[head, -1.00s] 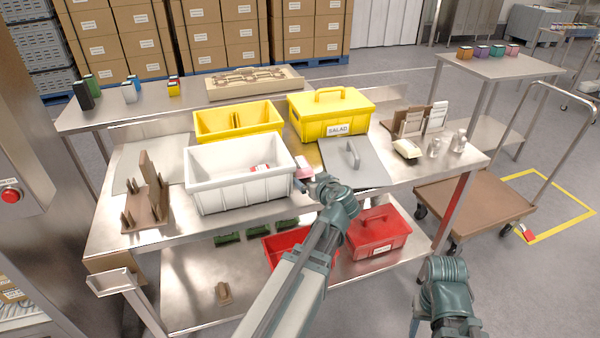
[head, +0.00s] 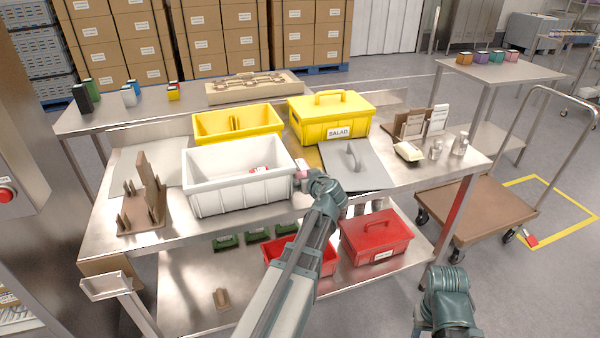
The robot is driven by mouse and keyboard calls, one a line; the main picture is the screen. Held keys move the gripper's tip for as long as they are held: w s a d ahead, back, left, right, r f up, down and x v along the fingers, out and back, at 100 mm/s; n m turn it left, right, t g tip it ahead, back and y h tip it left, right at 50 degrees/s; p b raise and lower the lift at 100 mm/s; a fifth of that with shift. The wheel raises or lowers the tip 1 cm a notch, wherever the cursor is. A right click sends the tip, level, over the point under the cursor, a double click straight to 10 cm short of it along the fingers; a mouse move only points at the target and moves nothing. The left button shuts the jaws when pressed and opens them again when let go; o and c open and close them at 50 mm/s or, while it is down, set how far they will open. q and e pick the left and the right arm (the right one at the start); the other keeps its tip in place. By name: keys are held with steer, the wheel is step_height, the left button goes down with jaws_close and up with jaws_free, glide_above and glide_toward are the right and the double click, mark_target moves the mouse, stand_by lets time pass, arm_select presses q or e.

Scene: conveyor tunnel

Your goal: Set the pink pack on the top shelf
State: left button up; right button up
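My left gripper (head: 307,179) is right at the pack, reaching in from the front. Its fingers are small and partly hidden by my wrist, so I cannot tell whether they are closed on the pack. My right arm shows at the lower right; its fingertips are not visible. A raised steel shelf (head: 100,120) runs along the back of the bench with small coloured packs on it. A lower shelf (head: 190,300) lies beneath.
The white tub (head: 240,190), yellow tub (head: 205,128), yellow lidded SALAD box (head: 305,128) and grey lid (head: 365,175) crowd the bench around my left gripper. Brown racks stand at both sides. Red boxes (head: 375,240) sit below. A trolley (head: 480,205) stands right.

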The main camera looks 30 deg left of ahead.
arm_select(q)
jaws_close()
stand_by(0.3)
steer(key=shift+r, duration=0.15)
step_height(320, 180, up, 18)
steer(key=p, duration=1.8)
